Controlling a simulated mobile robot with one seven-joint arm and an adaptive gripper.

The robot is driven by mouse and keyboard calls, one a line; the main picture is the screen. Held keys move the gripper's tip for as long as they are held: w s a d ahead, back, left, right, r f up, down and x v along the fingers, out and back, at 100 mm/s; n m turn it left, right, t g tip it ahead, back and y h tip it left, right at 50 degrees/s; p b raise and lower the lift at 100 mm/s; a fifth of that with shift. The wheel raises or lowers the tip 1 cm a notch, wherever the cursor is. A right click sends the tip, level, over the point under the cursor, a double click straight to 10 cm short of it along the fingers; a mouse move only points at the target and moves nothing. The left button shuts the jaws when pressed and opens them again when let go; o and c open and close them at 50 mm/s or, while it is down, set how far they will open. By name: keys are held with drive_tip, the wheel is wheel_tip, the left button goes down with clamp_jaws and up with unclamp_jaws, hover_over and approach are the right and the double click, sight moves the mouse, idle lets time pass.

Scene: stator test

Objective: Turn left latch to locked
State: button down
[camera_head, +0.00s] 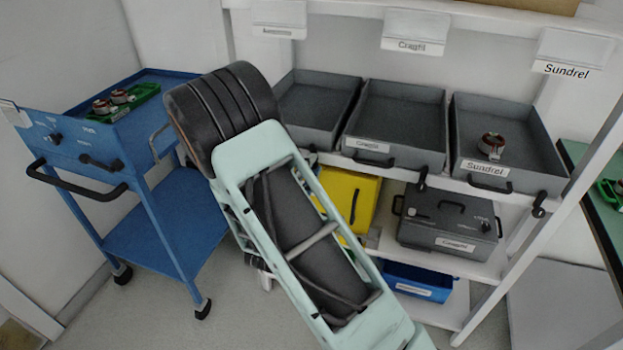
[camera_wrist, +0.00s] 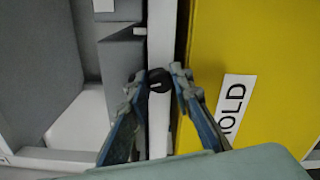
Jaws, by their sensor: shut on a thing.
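The left latch (camera_wrist: 158,80) is a small black round knob with a short lever on a white shelf edge in the wrist view. My gripper (camera_wrist: 160,82) has its two fingers on either side of the knob, shut on it. The lever's exact direction is hard to tell at this size. In the head view my own arm covers both the gripper and this latch. Two similar black latches show there, one below the middle tray (camera_head: 422,179) and one below the right tray (camera_head: 540,205).
A yellow box (camera_wrist: 240,50) with a partly visible label stands close beside the latch. Grey trays (camera_head: 478,185) line the upper shelf, the right one holding a reddish part (camera_head: 491,146). A grey case (camera_head: 447,222) and a blue bin (camera_head: 418,282) sit below. A blue cart (camera_head: 150,240) stands left.

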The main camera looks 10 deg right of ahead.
drive_tip(key=m+b, duration=0.2)
drive_tip(key=shift+f+b, duration=0.3)
drive_tip(key=shift+b, duration=0.1)
drive_tip(key=shift+r+m+b, duration=0.1)
drive_tip(key=shift+m+b, duration=0.5)
drive_tip(key=shift+b, duration=0.1)
drive_tip(key=shift+r, duration=0.1)
drive_tip(key=c, duration=1.7)
unclamp_jaws()
drive_tip(key=v, duration=1.2)
